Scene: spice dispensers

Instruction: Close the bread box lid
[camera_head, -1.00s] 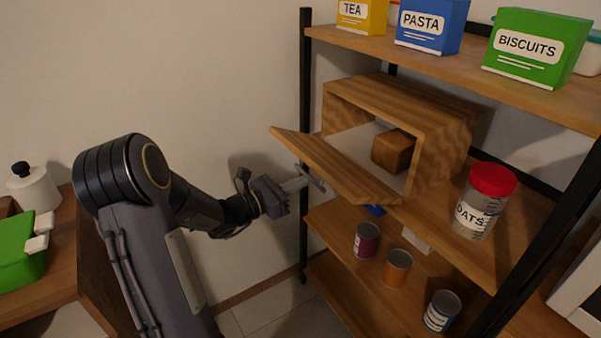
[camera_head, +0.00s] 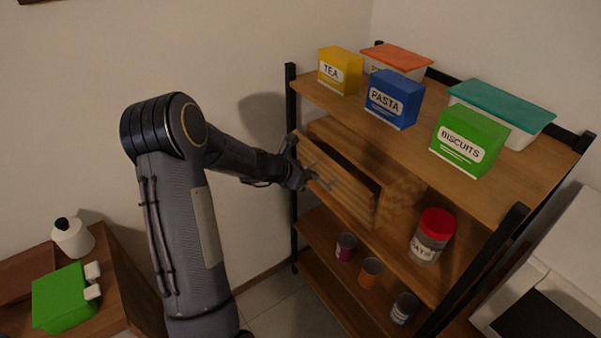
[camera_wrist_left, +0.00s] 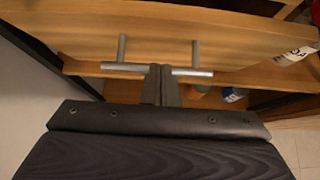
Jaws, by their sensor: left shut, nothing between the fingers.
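The wooden bread box (camera_head: 402,198) stands on the middle shelf. Its lid (camera_head: 340,180) is tilted up and partly closed, with a dark gap along its top edge. In the left wrist view the lid (camera_wrist_left: 160,35) fills the upper part, with a metal bar handle (camera_wrist_left: 190,71) on two posts. My left gripper (camera_head: 318,180) is at the lid's outer face by the handle. Its fingers (camera_wrist_left: 160,84) are shut and empty, at the bar's middle; I cannot tell whether they touch it. The box's inside is mostly hidden. My right gripper is not in view.
An oats jar (camera_head: 432,236) with a red lid stands right of the box. Tea (camera_head: 340,70), pasta (camera_head: 394,100) and biscuits (camera_head: 469,140) boxes stand on the shelf above. Several cans (camera_head: 371,272) stand below. A black shelf post (camera_head: 292,160) is close to my left gripper.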

